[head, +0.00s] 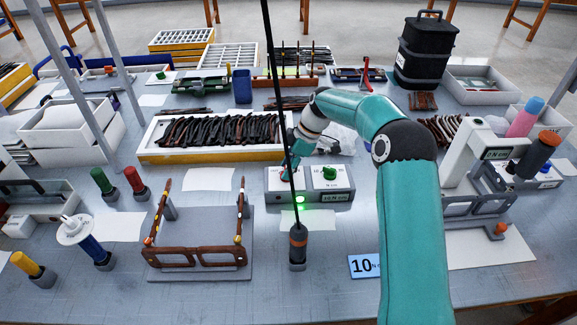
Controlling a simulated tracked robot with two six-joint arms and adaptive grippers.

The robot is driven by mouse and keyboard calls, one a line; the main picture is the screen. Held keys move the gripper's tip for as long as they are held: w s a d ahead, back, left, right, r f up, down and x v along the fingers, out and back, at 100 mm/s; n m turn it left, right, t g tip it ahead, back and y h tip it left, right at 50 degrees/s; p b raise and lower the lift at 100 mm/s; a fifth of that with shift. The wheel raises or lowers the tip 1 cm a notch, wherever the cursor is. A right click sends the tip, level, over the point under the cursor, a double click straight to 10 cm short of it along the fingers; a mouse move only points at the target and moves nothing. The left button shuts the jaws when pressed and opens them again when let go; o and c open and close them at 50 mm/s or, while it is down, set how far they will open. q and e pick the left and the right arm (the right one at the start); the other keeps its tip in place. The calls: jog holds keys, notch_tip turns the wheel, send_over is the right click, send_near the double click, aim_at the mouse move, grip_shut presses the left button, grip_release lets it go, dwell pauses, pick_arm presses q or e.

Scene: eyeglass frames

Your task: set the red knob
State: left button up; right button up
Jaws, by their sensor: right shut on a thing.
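A grey control box (312,196) stands at mid-table with two dials on top. The green knob (329,173) is on its right dial and shows clearly. The left dial is mostly behind my right gripper (289,167), which reaches down onto it from above. My right gripper is shut on the red knob there; its fingertips and the knob are small and partly hidden. A green lamp (300,198) glows on the box front, beside a small readout (334,198). My left gripper is out of view.
A brown eyeglass frame (196,257) sits on a grey fixture at front left. A tray of dark temples (160,157) lies behind left. A "10" card (363,266) lies in front.

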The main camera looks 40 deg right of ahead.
jog(key=shift+d, duration=0.1)
jog(key=o, duration=1.1)
jog(key=shift+o, duration=0.2)
jog(key=shift+r, duration=0.1)
jog(key=v, duration=1.1)
jog(key=shift+s+d+r, duration=0.15)
jog(key=shift+s+r, duration=0.05)
jog(key=shift+r, duration=0.1)
